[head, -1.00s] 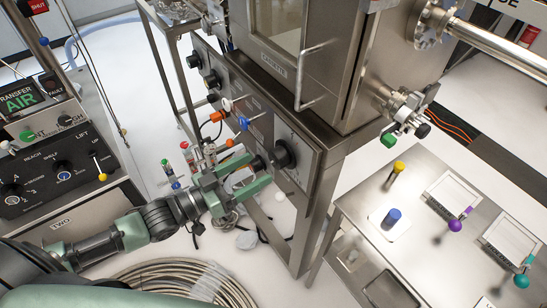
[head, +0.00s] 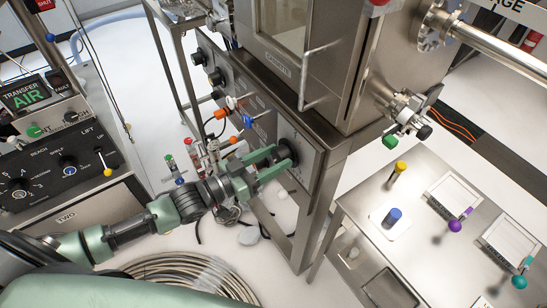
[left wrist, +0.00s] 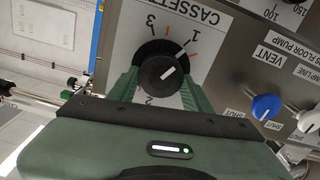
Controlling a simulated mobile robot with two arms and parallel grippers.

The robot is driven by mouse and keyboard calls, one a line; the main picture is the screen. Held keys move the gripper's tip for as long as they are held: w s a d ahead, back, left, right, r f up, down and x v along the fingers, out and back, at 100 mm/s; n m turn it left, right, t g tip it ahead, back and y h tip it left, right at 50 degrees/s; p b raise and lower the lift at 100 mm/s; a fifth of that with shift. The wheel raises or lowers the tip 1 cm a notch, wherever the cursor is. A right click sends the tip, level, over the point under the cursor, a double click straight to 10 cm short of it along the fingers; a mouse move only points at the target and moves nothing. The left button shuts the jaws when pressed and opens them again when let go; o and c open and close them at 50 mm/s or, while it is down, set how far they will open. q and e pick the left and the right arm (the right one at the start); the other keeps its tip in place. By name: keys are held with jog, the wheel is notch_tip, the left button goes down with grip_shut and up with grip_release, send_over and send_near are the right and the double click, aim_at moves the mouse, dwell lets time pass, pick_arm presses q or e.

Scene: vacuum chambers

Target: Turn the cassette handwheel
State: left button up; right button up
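The cassette handwheel is a round black knob (left wrist: 162,72) on a panel lettered CASSETTE, with numerals 1, 2 and 3 around it. The white line on its face slants up right, toward the 1 side in the left wrist view. In the head view the handwheel (head: 288,151) is partly covered by my gripper. My left gripper (head: 277,160) is at the panel, its green fingers one on each side of the handwheel. In the left wrist view the fingers (left wrist: 160,88) stand apart around it; I cannot tell whether they touch it. My right gripper is not in view.
Blue valve handle (left wrist: 266,107) and other fittings sit on the same panel. A steel side table (head: 365,215) with coloured knobs stands to the right. A control console (head: 75,165) stands at left. Coiled hose (head: 180,275) lies on the floor below my arm.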

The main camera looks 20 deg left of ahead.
pick_arm(q)
jog(key=shift+m, duration=0.8)
jog(key=m, duration=0.3)
jog(key=shift+d, duration=0.1)
jog(key=o, duration=1.4)
jog(key=shift+c, duration=0.2)
jog(key=shift+s, duration=0.15)
jog(key=shift+s+a+f, duration=0.15)
jog(key=shift+s+a, duration=0.1)
jog(key=b+v, duration=0.1)
jog(key=v, duration=0.6)
jog(key=shift+b, duration=0.3)
